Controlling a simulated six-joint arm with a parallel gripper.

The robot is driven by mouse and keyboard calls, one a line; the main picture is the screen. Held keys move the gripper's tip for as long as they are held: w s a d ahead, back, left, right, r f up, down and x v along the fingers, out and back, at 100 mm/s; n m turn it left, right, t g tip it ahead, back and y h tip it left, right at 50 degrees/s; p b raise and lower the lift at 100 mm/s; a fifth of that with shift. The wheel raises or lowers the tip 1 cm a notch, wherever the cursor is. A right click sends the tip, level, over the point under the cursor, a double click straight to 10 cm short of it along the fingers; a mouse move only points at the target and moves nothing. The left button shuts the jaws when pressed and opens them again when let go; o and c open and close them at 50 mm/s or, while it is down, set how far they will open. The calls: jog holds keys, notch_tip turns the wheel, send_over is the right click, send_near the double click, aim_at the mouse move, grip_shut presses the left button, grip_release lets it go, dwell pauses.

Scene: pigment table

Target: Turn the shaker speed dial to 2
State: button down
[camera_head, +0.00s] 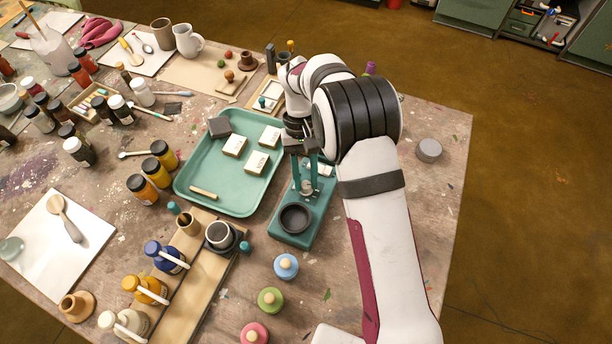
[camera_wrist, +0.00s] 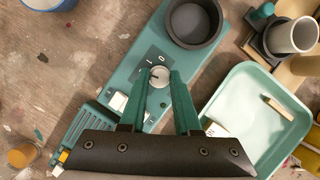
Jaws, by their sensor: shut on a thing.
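The shaker (camera_head: 291,239) is a teal box with a dark round cup (camera_head: 295,218) at its front end. It also shows in the wrist view (camera_wrist: 128,78), with the cup (camera_wrist: 194,22) at the top. The speed dial (camera_wrist: 157,98) is a small light grey knob on the shaker's top, beside a dark label (camera_wrist: 152,58) with white marks. My gripper (camera_wrist: 160,78) points down over the dial, its teal fingers shut on the knob's two sides. In the head view my gripper (camera_head: 307,186) hides part of the dial. I cannot tell which number the dial points to.
A green tray (camera_head: 190,190) with pale labelled blocks stands close left of the shaker. Several coloured knobbed pieces, including a blue one (camera_head: 286,266), stand in front. A grey round piece (camera_head: 429,150) lies to the right, where the table is mostly clear.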

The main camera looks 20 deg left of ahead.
jog(key=shift+n, duration=0.4)
jog(key=c, duration=0.6)
grip_release()
jog(key=v, duration=1.5)
jog(key=shift+s+a+r, duration=0.1)
jog(key=shift+a+r, duration=0.1)
jog(key=shift+r, duration=0.15)
